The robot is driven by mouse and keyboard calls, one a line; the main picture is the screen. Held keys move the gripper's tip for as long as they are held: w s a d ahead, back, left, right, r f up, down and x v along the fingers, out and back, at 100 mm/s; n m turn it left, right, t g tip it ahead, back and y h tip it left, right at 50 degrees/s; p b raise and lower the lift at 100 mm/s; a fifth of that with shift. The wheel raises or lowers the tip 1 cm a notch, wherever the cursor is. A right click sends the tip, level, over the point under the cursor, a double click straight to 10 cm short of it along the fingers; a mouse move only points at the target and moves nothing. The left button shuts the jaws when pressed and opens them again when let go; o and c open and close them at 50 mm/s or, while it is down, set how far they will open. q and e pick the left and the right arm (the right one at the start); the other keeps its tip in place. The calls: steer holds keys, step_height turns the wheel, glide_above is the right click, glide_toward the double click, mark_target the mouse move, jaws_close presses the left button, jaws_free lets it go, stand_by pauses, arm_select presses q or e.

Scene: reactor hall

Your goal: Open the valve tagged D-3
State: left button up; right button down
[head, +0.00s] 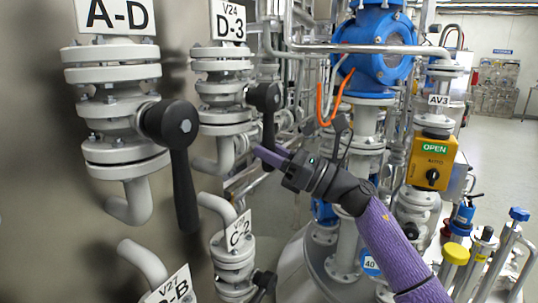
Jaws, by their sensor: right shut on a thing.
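The valve tagged D-3 (222,88) is a light grey flanged valve on the wall, left of centre, under its white tag (231,24). Its black lever handle (268,105) hangs straight down from the hub on its right side. My right gripper (266,157) reaches in from the right on a purple arm. It is shut on the lower end of the D-3 handle, and its fingers partly hide that end. My left gripper is not in view.
The A-D valve (112,75) stands close on the left, its long black handle (182,170) pointing down. The C-2 valve (233,260) is below D-3. A blue machine (372,50), pipes and a yellow OPEN/AUTO box (431,163) crowd the right. Open floor (500,140) lies far right.

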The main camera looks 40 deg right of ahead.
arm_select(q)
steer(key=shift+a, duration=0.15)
arm_select(e)
steer(key=shift+r, duration=0.1)
steer(key=c, duration=0.5)
jaws_free()
steer(key=shift+d, duration=0.1)
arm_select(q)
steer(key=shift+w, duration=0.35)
arm_select(e)
steer(key=shift+o, duration=0.3)
steer(key=shift+s+d+f, duration=0.1)
steer(key=shift+f, duration=0.1)
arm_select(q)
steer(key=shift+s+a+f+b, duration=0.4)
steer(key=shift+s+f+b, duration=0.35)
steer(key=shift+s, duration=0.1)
arm_select(e)
steer(key=v, duration=0.9)
steer(key=shift+s, duration=0.2)
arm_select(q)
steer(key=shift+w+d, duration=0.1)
arm_select(e)
steer(key=shift+d, duration=0.1)
